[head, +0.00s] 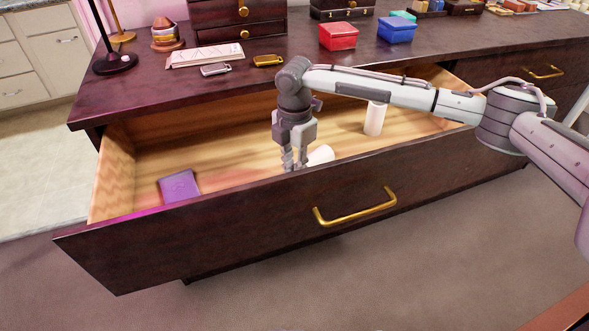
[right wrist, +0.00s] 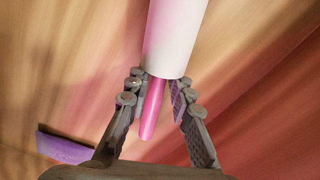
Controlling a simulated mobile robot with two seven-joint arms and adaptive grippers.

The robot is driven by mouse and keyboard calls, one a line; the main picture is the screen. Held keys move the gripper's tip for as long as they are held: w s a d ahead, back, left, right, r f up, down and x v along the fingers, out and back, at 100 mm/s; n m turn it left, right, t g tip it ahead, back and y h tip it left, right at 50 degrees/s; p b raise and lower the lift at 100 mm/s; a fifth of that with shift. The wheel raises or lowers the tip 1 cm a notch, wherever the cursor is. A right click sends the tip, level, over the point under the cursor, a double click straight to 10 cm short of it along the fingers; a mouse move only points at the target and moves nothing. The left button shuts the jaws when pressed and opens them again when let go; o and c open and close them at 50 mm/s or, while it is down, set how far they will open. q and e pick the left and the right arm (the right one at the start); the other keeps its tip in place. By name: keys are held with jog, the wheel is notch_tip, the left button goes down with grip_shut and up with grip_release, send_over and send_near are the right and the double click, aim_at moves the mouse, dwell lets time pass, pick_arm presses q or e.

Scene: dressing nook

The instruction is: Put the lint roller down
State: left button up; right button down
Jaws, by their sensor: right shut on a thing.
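The lint roller has a white roll (right wrist: 176,38) and a pink handle (right wrist: 152,110). My right gripper (right wrist: 157,98) is shut on it, with the fingers on both sides of the handle just below the roll. In the head view my right gripper (head: 294,166) points down inside the open drawer (head: 230,236), just behind its front panel. The white end of the lint roller (head: 322,155) shows right of the fingers, tilted or lying; the handle is hidden there. I cannot tell whether it touches the drawer floor. My left gripper is not in view.
A purple box-like item (head: 179,186) lies in the drawer's left part. A white cylinder (head: 375,118) stands upright further right. The drawer floor between the purple item and my gripper is clear. Red (head: 338,36) and blue (head: 397,29) boxes stand on the dresser top.

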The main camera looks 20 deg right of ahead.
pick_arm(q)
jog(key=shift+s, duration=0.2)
pick_arm(e)
jog(key=c, duration=1.3)
grip_release()
jog(key=shift+f, duration=0.1)
jog(key=shift+c, duration=0.2)
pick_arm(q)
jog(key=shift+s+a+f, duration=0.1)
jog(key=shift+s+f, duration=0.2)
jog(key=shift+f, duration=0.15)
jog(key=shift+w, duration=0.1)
